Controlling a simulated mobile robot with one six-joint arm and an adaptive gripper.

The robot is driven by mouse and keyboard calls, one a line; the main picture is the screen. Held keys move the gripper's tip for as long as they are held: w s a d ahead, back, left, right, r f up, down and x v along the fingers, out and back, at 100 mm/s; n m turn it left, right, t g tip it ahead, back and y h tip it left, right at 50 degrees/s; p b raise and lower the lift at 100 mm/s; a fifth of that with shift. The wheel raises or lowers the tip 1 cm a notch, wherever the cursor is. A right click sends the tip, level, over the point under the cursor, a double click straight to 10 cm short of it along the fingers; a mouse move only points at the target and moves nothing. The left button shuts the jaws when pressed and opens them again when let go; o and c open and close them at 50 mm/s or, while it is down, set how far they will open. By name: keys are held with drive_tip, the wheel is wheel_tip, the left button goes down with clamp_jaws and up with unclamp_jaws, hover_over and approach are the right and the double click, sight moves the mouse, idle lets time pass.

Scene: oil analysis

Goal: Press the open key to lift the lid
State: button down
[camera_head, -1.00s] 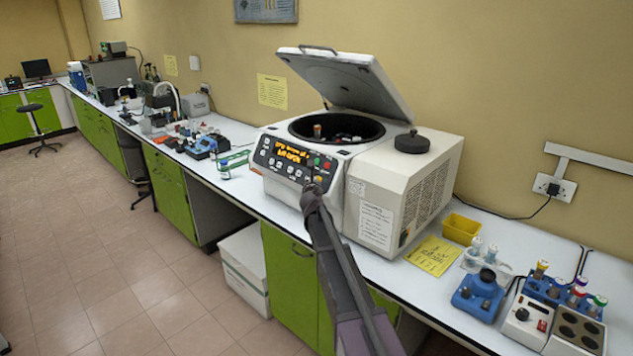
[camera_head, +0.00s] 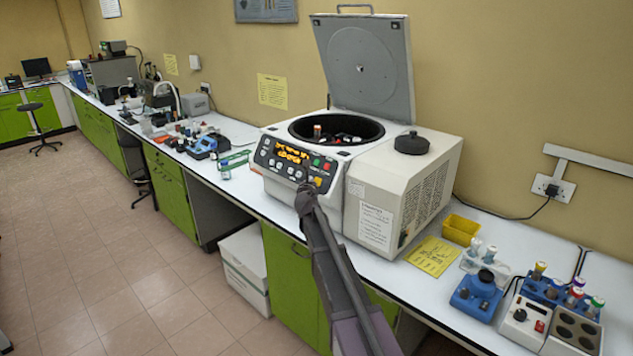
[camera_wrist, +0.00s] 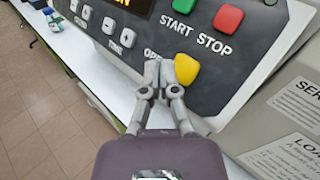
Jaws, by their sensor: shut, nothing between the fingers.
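The centrifuge (camera_head: 352,200) stands on the bench with its grey lid (camera_head: 365,65) raised nearly upright. The round chamber (camera_head: 300,129) is uncovered, with a tube and dark rotor parts inside. The control panel has a lit display, a green START key (camera_wrist: 185,6), a red STOP key (camera_wrist: 228,19) and a yellow key (camera_wrist: 187,69) beside a partly hidden label starting with "OP". My gripper (camera_wrist: 157,66) is shut and empty, its tips just left of the yellow key. It covers part of that label. In the head view my gripper (camera_head: 305,188) is at the panel's lower right. Contact cannot be told.
A yellow tray (camera_head: 460,229), a yellow note (camera_head: 433,256), a blue device (camera_head: 477,293) and a tube rack (camera_head: 545,290) are right of the centrifuge. Small racks and bottles crowd the bench to the left.

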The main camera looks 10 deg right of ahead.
drive_tip(key=shift+s+a+r+p, duration=0.8)
drive_tip(key=shift+s+a+r, duration=0.15)
drive_tip(key=shift+a, duration=0.2)
drive_tip(key=s+d+f+m+g+h, duration=0.1)
drive_tip(key=s+d+f+m+g, duration=0.15)
drive_tip(key=s+m, duration=0.35)
drive_tip(key=s+d+f+m+g, duration=0.2)
drive_tip(key=s+f+m+g, duration=0.15)
drive_tip(key=s+m, duration=0.35)
drive_tip(key=s+d+f+m+g+h, duration=0.1)
drive_tip(key=s+d+f+m+g, duration=0.1)
drive_tip(key=s+d+f+m, duration=0.3)
drive_tip(key=s+a+f+m+g+y, duration=0.1)
drive_tip(key=s+a+m+g+y, duration=0.1)
drive_tip(key=s+m, duration=0.3)
drive_tip(key=s+a+f+m+g+y, duration=0.2)
drive_tip(key=s+m, duration=0.4)
drive_tip(key=s, duration=0.6)
drive_tip(key=s+a+f+m+g+y, duration=0.1)
drive_tip(key=s+a+m+g, duration=0.3)
drive_tip(key=s, duration=0.5)
drive_tip(key=shift+a+f+m+y, duration=0.15)
drive_tip(key=shift+f+m+y, duration=0.25)
drive_tip(key=shift+f+m, duration=0.35)
drive_tip(key=shift+r, duration=0.15)
